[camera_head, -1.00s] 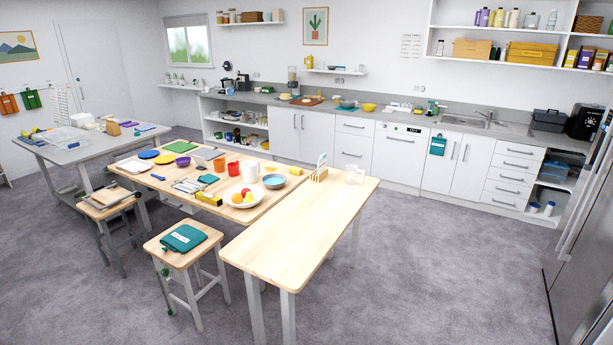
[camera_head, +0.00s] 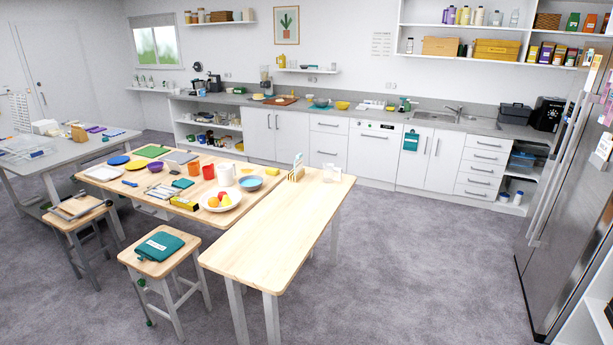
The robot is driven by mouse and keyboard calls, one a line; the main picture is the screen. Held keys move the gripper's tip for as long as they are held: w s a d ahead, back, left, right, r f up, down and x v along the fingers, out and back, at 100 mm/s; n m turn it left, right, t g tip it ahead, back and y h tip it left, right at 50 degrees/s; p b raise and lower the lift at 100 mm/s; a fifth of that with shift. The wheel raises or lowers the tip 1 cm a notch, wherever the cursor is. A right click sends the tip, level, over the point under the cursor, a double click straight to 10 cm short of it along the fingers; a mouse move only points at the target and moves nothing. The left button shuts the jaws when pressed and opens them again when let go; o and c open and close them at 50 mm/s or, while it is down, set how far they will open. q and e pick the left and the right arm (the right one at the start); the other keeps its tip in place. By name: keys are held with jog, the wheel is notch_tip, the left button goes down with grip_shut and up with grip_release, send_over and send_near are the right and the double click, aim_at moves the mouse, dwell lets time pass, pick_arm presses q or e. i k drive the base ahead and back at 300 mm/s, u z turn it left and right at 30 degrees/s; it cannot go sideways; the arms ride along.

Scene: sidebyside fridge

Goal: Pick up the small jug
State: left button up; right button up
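A small clear jug-like vessel (camera_head: 330,174) stands upright near the far right end of the front wooden table (camera_head: 262,238). A larger white jug or pitcher (camera_head: 225,175) stands on the adjoining wooden table (camera_head: 128,192), behind the fruit plate. I cannot tell for certain which of the two is the small jug. Neither of my grippers is in view, and nothing touches either vessel.
A white plate with fruit (camera_head: 214,207) and a blue bowl (camera_head: 251,183) are near. The front table's near part is bare. Stools (camera_head: 162,268) stand at left, a steel fridge (camera_head: 555,220) at right. Floor between is clear.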

aim_at(328, 174)
jog(key=z, duration=0.3)
jog(key=k, duration=0.4)
jog(key=z, duration=0.9)
jog(key=i, duration=2.4)
jog(key=u, duration=0.35)
jog(key=i, duration=1.9)
jog(key=u, duration=1.25)
jog(key=i, duration=1.2)
jog(key=u, duration=1.1)
